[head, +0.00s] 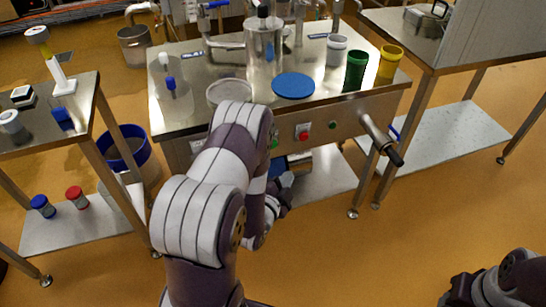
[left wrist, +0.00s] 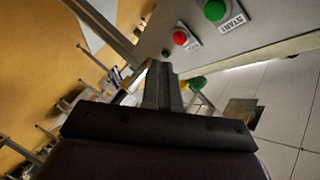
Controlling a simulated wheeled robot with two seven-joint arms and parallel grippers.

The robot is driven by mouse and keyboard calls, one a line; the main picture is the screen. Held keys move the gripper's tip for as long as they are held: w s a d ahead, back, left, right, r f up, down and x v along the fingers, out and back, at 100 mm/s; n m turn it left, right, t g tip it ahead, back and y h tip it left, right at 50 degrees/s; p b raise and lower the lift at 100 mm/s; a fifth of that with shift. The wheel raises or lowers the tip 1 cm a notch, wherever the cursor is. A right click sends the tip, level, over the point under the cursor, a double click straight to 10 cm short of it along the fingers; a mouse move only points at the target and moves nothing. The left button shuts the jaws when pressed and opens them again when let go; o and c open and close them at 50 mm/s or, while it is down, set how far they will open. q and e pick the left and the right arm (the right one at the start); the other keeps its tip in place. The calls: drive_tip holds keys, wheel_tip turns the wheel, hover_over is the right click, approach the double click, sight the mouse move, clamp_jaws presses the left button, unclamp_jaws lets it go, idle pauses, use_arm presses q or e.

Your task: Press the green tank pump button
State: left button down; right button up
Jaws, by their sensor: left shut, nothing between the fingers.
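The green button (left wrist: 214,10) is a round domed button on a grey panel, beside a label reading START, at the top of the left wrist view. In the head view it shows only partly (head: 274,143), beside my left forearm. The red button (left wrist: 180,38) sits next to it and also shows in the head view (head: 303,132). My left gripper (left wrist: 162,68) is shut and empty, its fingertips apart from the green button in the picture. In the head view the gripper (head: 287,180) is low in front of the panel, partly behind my arm.
The steel table (head: 190,115) carries a blue disc (head: 293,85), a green cup (head: 355,72) and a yellow cup (head: 390,60). A pipe with a dark end (head: 380,138) juts out at the right. My right arm (head: 500,285) is at the bottom right, over clear floor.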

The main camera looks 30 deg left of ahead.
use_arm(q)
drive_tip(key=shift+r, duration=0.15)
drive_tip(key=w+a+b, duration=0.1)
drive_tip(key=w+a, duration=0.4)
drive_tip(key=a, duration=0.1)
drive_tip(key=shift+w+a, duration=0.3)
drive_tip(key=shift+w, duration=0.1)
drive_tip(key=shift+a, duration=0.1)
idle(1.9)
drive_tip(key=shift+w+a, duration=0.25)
drive_tip(key=shift+w, duration=0.05)
drive_tip(key=shift+w+a+b, duration=0.3)
drive_tip(key=shift+a, duration=0.05)
idle(0.8)
idle(0.3)
drive_tip(key=shift+s+d, duration=0.6)
drive_tip(key=shift+d, duration=0.1)
